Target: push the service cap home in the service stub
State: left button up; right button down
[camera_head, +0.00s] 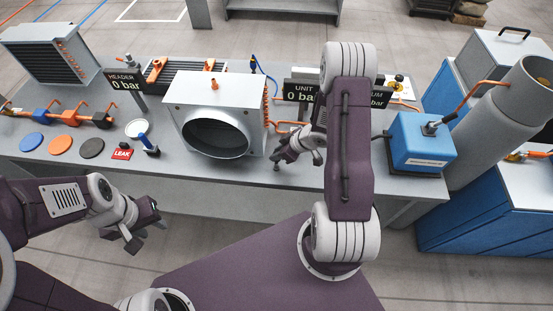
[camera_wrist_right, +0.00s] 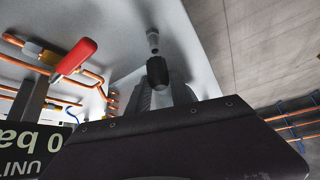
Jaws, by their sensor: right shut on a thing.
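The service cap looks like a small black rounded piece (camera_wrist_right: 157,71) in the right wrist view. My right gripper (camera_wrist_right: 161,92) is shut on it. Just beyond the cap, a grey metal stub (camera_wrist_right: 152,38), which looks like the service stub, stands out from the pale housing. The cap is roughly in line with the stub; I cannot tell whether they touch. In the head view my right gripper (camera_head: 284,158) is at the right side of the white unit (camera_head: 215,92), and the cap and stub cannot be made out there. My left gripper (camera_head: 146,236) is open and empty in front of the table.
Copper pipes and a red-handled valve (camera_wrist_right: 75,58) lie close to the left in the wrist view. The UNIT gauge (camera_head: 302,92) stands behind my right gripper. A blue box (camera_head: 422,143) is to the right. Coloured discs (camera_head: 61,145) lie at the left.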

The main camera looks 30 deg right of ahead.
jog(key=shift+r+p, duration=0.65)
jog(key=shift+r, duration=0.2)
